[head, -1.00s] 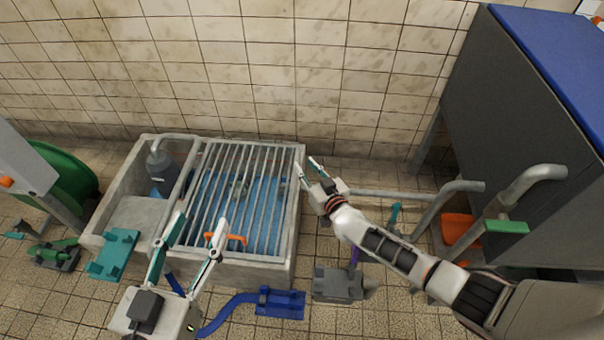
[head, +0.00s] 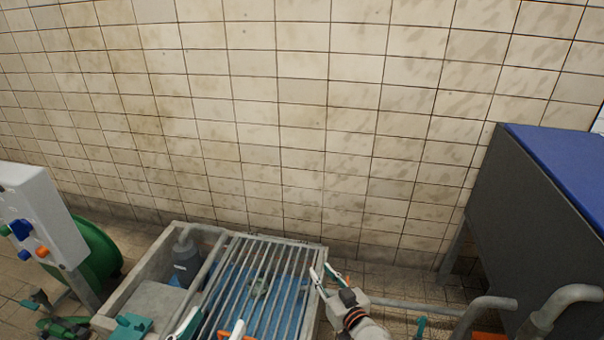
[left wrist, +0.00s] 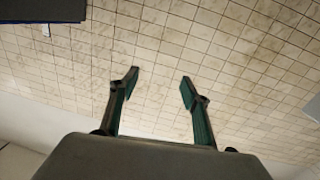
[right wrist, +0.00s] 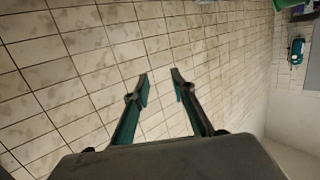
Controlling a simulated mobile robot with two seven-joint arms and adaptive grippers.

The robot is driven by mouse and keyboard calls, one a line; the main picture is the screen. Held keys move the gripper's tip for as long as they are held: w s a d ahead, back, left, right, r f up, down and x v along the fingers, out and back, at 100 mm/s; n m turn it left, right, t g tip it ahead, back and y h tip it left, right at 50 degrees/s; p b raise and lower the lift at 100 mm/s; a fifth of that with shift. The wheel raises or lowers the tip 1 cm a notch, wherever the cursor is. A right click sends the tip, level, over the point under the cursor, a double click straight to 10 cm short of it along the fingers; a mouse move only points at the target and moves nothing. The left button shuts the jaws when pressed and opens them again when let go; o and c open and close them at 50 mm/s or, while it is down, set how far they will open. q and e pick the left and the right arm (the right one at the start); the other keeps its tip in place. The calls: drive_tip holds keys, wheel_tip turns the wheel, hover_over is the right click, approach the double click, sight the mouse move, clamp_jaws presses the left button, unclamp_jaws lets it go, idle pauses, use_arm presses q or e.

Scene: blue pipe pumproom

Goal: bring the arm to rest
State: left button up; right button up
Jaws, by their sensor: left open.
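My left gripper (head: 212,326) is at the bottom edge of the head view, in front of the grated basin, with only its fingertips showing. In the left wrist view its two green-padded fingers (left wrist: 159,85) stand wide apart with nothing between them. My right gripper (head: 322,272) is at the right rim of the basin in the head view; I cannot tell whether it touches. In the right wrist view its fingers (right wrist: 161,82) are apart and empty, with tiled wall behind. Most of both arms lies outside the head view.
A concrete basin (head: 135,300) with a metal grate (head: 262,255) over blue stands against the tiled wall. Grey pipes (head: 490,303) and a dark cabinet (head: 525,215) with a blue top are at right. A control box (head: 45,215) and green reel (head: 100,255) are at left.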

drive_tip(key=s+a+r+n+g+y+p, duration=0.1)
drive_tip(key=s+r+p, duration=0.15)
drive_tip(key=s, duration=0.75)
drive_tip(key=s+a+r+g+p, duration=0.1)
drive_tip(key=s+p, duration=0.2)
drive_tip(key=s, duration=0.6)
use_arm(q)
drive_tip(key=s+a+f+g+y+p, duration=0.1)
drive_tip(key=s+a+f+g+p, duration=0.1)
drive_tip(key=f, duration=0.9)
drive_tip(key=s+a+f+m+g+y+p, duration=0.1)
drive_tip(key=s+a+f+g+y+p, duration=0.1)
drive_tip(key=s+a+f, duration=0.4)
wheel_tip(320, 180, down, 5)
drive_tip(key=s+g+p, duration=0.1)
drive_tip(key=g, duration=0.1)
drive_tip(key=shift+a+g+y, duration=0.15)
drive_tip(key=shift+g+y, duration=0.15)
use_arm(e)
drive_tip(key=s+d+g+h, duration=0.1)
drive_tip(key=s+d+h, duration=0.1)
drive_tip(key=s+d, duration=0.4)
drive_tip(key=s+d+g+h, duration=0.1)
drive_tip(key=s+d, duration=0.5)
drive_tip(key=s, duration=0.8)
drive_tip(key=shift+r+g+h, duration=0.25)
drive_tip(key=shift+g+h, duration=0.05)
drive_tip(key=shift+h, duration=0.2)
